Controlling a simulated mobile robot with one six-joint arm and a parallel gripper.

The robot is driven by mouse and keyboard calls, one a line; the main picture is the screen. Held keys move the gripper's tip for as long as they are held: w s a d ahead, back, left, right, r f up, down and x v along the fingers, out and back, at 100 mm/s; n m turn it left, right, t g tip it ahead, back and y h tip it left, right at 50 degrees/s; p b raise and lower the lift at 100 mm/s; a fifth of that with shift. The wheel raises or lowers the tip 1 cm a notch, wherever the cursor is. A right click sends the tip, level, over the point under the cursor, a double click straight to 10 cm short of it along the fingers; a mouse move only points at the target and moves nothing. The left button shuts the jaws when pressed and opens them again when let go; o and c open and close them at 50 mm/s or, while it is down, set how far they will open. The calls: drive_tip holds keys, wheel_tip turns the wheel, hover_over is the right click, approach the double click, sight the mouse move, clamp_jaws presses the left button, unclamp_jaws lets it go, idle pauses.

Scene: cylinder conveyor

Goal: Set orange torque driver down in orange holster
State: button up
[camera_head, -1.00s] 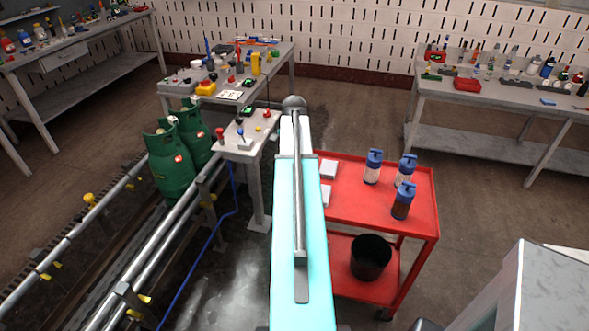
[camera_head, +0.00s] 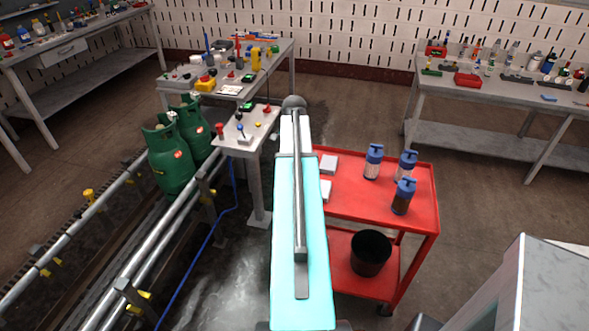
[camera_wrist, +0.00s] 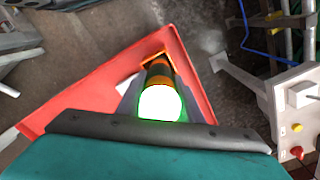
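In the wrist view, the orange torque driver (camera_wrist: 159,76) shows as an orange and black cylinder with a bright white, green-rimmed end toward the camera. My gripper (camera_wrist: 160,98) has grey-blue fingers on both sides of it and is shut on it. An orange edge, which looks like the orange holster (camera_wrist: 148,58), shows at the driver's far end above the red cart. I cannot tell whether the driver's tip is inside it or just above it. In the head view, my arm hides the gripper, driver and holster.
The red cart (camera_head: 421,222) carries several blue-capped bottles (camera_head: 404,196) and white boxes (camera_head: 328,163), with a black bin (camera_head: 370,253) on its lower shelf. A control stand (camera_head: 245,145), green gas cylinders (camera_head: 170,160) and conveyor rails (camera_head: 160,254) are to the left.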

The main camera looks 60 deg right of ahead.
drive_tip(key=o, duration=0.5)
drive_tip(key=shift+c, duration=0.2)
drive_tip(key=shift+r, duration=0.15)
drive_tip(key=shift+r+b, duration=1.55)
drive_tip(key=shift+r, duration=5.2)
